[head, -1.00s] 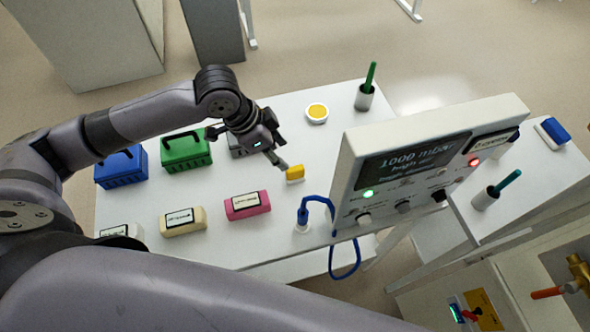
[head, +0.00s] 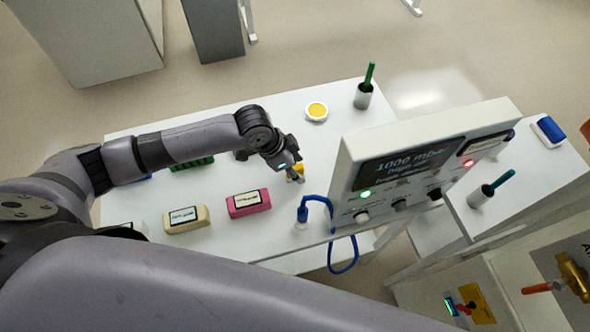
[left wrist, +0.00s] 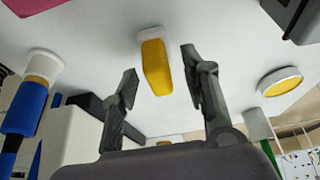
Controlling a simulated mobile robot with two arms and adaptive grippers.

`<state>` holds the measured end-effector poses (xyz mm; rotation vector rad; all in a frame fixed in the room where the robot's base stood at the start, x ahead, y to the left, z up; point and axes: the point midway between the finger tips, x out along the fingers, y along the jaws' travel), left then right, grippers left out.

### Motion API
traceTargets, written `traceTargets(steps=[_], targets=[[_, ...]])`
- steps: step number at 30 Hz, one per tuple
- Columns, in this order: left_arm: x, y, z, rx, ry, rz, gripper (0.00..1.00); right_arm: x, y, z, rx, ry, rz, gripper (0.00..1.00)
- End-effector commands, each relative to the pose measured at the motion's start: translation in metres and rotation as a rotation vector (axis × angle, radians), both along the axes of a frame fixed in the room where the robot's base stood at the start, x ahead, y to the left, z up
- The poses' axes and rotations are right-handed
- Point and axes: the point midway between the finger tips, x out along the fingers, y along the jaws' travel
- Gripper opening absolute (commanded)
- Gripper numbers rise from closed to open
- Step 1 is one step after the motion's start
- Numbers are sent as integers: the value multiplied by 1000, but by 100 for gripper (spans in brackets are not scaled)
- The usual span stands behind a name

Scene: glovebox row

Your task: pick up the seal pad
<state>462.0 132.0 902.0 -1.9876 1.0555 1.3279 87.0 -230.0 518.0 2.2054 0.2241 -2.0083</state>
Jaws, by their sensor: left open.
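A small yellow block on a white base (left wrist: 155,66), which looks like the seal pad, stands on the white table. In the left wrist view it shows between and beyond the two fingers of my left gripper (left wrist: 160,78), which is open and empty. In the head view the block (head: 299,169) is partly hidden by my left gripper (head: 293,176), whose fingers are right over or beside it. I cannot tell whether they touch it. My right gripper is out of view.
A pink labelled block (head: 248,204) and a cream one (head: 187,218) lie to the left. A round yellow dish (head: 316,111) and a cup with a green stick (head: 363,96) stand farther back. A blue cable plug (head: 303,214) and the display panel (head: 415,165) are close on the right.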

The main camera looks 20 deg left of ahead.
Motion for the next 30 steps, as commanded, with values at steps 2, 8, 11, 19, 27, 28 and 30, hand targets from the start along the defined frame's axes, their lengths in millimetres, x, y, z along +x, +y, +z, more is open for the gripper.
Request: traceTargets(steps=[2, 8, 11, 19, 27, 28, 30], targets=[[0, 0, 0, 0, 0, 0, 41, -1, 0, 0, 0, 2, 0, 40], [0, 0, 0, 0, 0, 0, 28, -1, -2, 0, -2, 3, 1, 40], [0, 0, 0, 0, 0, 0, 21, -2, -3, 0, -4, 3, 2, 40], [0, 0, 0, 0, 0, 0, 3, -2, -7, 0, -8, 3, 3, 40], [0, 0, 1, 0, 0, 0, 0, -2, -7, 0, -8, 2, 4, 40], [0, 0, 1, 0, 0, 0, 0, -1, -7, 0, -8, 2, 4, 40], [0, 0, 1, -1, -1, 0, 0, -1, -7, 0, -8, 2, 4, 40]])
